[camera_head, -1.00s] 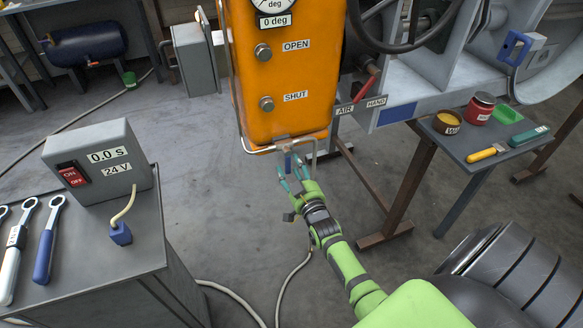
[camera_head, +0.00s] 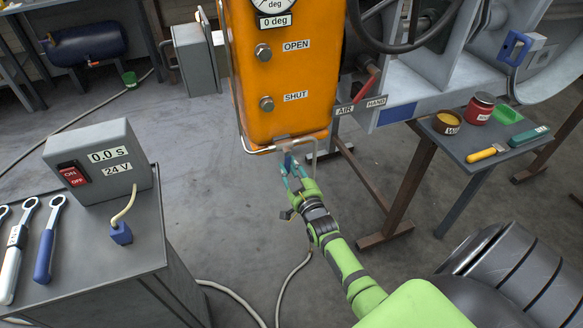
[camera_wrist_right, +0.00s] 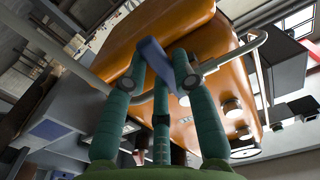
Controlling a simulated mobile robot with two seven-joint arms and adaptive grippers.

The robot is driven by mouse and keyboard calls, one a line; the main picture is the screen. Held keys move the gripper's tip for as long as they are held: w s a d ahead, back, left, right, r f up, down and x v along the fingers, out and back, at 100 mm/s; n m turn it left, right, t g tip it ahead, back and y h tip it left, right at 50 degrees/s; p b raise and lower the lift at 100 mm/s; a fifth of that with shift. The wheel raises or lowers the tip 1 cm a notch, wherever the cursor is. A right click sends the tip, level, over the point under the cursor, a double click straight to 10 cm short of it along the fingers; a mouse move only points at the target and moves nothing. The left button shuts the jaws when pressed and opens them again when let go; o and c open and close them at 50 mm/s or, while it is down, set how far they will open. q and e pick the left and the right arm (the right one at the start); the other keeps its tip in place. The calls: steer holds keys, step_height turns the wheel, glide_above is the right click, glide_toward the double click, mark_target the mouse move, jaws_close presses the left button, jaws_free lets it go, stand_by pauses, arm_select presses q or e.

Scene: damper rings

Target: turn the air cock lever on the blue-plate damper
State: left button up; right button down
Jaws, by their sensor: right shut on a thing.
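The air cock lever is a small blue handle (camera_head: 288,160) under the bottom of the orange actuator housing (camera_head: 284,85), among thin grey pipes. The blue plate (camera_head: 397,115) of the damper shows to the right of the housing. My right gripper (camera_head: 293,171) reaches up from below and is shut on the lever. In the right wrist view the blue lever (camera_wrist_right: 158,62) sits between the fingertips of the gripper (camera_wrist_right: 155,78), tilted. The valve body behind the lever is mostly hidden. My left gripper is not in view.
A bent grey pipe (camera_wrist_right: 228,56) passes close to the fingers. A side table (camera_head: 476,142) with jars and tools stands at the right. A grey bench (camera_head: 90,240) with a switch box (camera_head: 98,160) and wrenches stands at the left. The floor between is mostly clear.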

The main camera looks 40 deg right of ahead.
steer(key=w+a+r+m+p, duration=0.1)
steer(key=a+r+m, duration=0.3)
steer(key=m, duration=1.3)
steer(key=shift+w+a+r+p, duration=0.15)
steer(key=shift+a+r+p, duration=0.25)
steer(key=shift+a+p, duration=0.2)
steer(key=shift+m, duration=0.3)
steer(key=c, duration=1)
jaws_free()
steer(key=v, duration=1.2)
